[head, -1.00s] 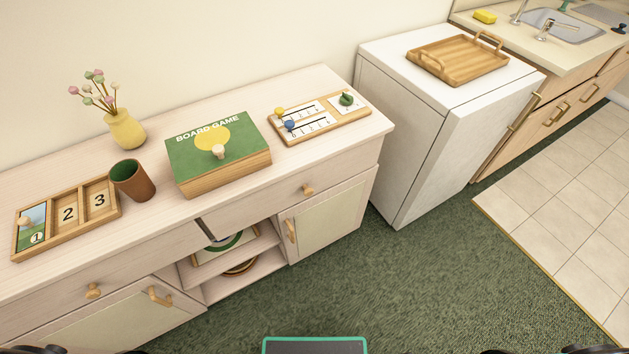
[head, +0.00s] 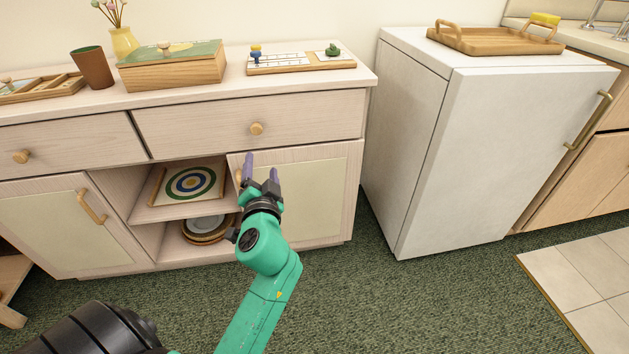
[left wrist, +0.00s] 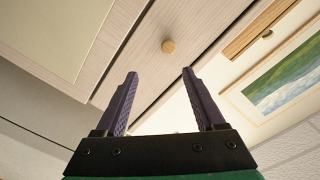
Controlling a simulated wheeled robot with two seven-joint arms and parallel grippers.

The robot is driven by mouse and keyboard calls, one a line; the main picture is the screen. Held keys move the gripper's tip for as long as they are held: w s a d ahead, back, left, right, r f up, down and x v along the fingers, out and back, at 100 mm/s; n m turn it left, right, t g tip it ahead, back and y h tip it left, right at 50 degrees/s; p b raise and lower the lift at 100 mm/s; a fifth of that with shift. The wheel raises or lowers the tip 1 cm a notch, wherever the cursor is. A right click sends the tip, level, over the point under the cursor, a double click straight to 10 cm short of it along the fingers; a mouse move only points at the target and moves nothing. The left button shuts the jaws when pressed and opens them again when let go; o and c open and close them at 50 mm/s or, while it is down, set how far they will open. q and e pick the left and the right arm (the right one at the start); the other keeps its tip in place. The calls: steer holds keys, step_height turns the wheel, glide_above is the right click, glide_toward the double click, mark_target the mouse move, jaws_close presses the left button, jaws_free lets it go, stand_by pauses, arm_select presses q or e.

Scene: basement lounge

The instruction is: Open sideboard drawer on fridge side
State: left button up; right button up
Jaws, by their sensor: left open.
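The sideboard (head: 110,101) has two drawers side by side under its top. The fridge-side drawer (head: 315,117) is flush with the front and carries a round wooden knob (head: 256,128). My left gripper (head: 261,166) is open and empty, in front of the cabinet door just below that knob and apart from it. In the left wrist view the knob (left wrist: 168,46) shows beyond the gap between the two open purple fingers (left wrist: 160,82). My right gripper is in neither view.
The other drawer has its own knob (head: 21,157). A white fridge (head: 440,140) stands to the right with a wooden tray (head: 480,43) on top. Green carpet is clear in front.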

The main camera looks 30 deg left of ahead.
mark_target(256, 131)
arm_select(q)
steer(key=x, duration=0.5)
steer(key=r+x, duration=0.1)
steer(key=x, duration=0.3)
steer(key=a+x, duration=0.1)
steer(key=x, duration=0.4)
steer(key=shift+s+a+r, duration=0.1)
steer(key=shift+a+r, duration=0.1)
steer(key=shift+r, duration=0.05)
jaws_close()
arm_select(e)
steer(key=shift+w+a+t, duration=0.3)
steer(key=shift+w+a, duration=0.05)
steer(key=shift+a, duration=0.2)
arm_select(q)
steer(key=shift+d, duration=0.1)
